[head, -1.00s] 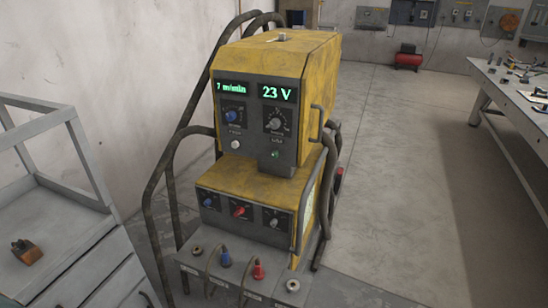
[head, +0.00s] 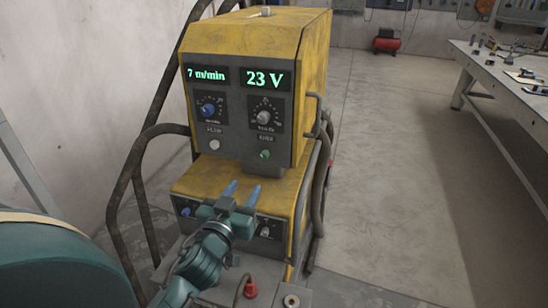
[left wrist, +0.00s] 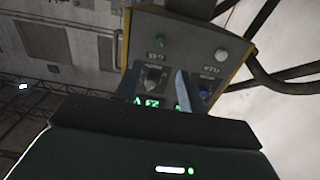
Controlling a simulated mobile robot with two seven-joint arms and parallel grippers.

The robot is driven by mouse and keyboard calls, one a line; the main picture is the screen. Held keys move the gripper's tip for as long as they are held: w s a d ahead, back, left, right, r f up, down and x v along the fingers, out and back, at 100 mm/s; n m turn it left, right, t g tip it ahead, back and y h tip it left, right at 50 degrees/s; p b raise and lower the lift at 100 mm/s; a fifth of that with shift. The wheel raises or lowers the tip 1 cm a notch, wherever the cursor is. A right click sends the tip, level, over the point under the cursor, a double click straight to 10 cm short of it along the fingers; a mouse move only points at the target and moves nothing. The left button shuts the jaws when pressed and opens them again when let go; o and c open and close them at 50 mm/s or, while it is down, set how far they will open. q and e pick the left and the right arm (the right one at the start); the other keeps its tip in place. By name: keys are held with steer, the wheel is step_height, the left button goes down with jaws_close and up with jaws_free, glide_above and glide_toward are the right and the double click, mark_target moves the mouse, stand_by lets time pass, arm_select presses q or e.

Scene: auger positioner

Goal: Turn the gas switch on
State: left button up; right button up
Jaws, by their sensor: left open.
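The yellow and dark grey welding machine (head: 304,60) stands ahead in the head view. Its upper panel has a blue knob (head: 208,110), a grey knob (head: 264,117), a white button (head: 214,145) and a green button (head: 265,154). Labels are too small to tell which control is the gas switch. My left gripper (head: 242,190) is open and empty, fingers pointing at the machine below the buttons; contact cannot be told. It hides the middle of the lower panel. The left wrist view shows the panel upside down, with the green button (left wrist: 162,41) and white button (left wrist: 221,54).
Dark hoses and a tube frame (head: 128,180) flank the machine. A red connector (head: 250,290) sits low in front. A workbench (head: 490,62) with tools stands at the right, and a red compressor (head: 386,42) at the back. The floor between is clear.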

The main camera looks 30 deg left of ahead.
mark_target(264, 157)
arm_select(q)
steer(key=p+x, duration=0.1)
steer(key=x, duration=1.2)
jaws_close()
